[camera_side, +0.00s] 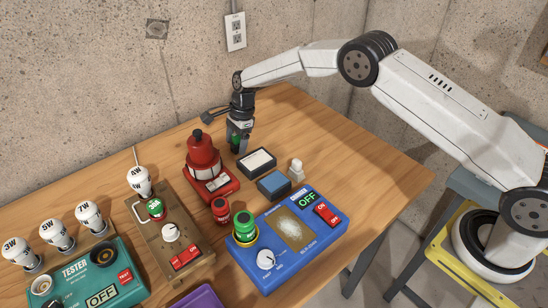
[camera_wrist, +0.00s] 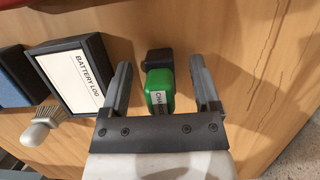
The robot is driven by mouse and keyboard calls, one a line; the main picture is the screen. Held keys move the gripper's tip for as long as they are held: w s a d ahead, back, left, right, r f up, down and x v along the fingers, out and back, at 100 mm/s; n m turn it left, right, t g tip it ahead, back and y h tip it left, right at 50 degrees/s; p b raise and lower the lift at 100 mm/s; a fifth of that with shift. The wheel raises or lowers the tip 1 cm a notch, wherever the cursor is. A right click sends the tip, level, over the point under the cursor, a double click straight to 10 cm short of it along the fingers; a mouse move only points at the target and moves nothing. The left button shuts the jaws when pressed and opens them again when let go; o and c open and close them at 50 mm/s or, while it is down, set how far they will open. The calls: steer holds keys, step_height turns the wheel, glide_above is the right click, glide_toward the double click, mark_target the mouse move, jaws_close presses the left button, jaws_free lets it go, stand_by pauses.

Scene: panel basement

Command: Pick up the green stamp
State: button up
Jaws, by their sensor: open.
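The green stamp (camera_wrist: 160,88) has a green body with a white label and a black end. In the wrist view it lies between the two fingers of my gripper (camera_wrist: 160,66), with a visible gap on each side. In the side view, my gripper (camera_side: 238,142) is low over the far part of the table, behind the red device. A bit of the stamp's green (camera_side: 235,138) shows there, mostly hidden by the fingers. My gripper is open and holds nothing.
A black-framed pad labelled BATTERY LOG (camera_wrist: 75,75) lies left of the fingers, with a small white-handled brush (camera_wrist: 40,125) near it. A red device (camera_side: 205,160) stands close to my gripper. A blue panel (camera_side: 300,250) and wooden board are nearer. Bare wood lies right.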

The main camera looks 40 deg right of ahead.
mark_target(235, 135)
stand_by(0.3)
jaws_close()
steer(key=shift+r, duration=0.2)
steer(key=shift+r, duration=1.5)
steer(key=s+d+r, duration=0.2)
steer(key=s+r, duration=0.7)
steer(key=s, duration=0.4)
steer(key=shift+s+d+r, duration=0.2)
steer(key=shift+s+r, duration=0.1)
steer(key=shift+s, duration=0.1)
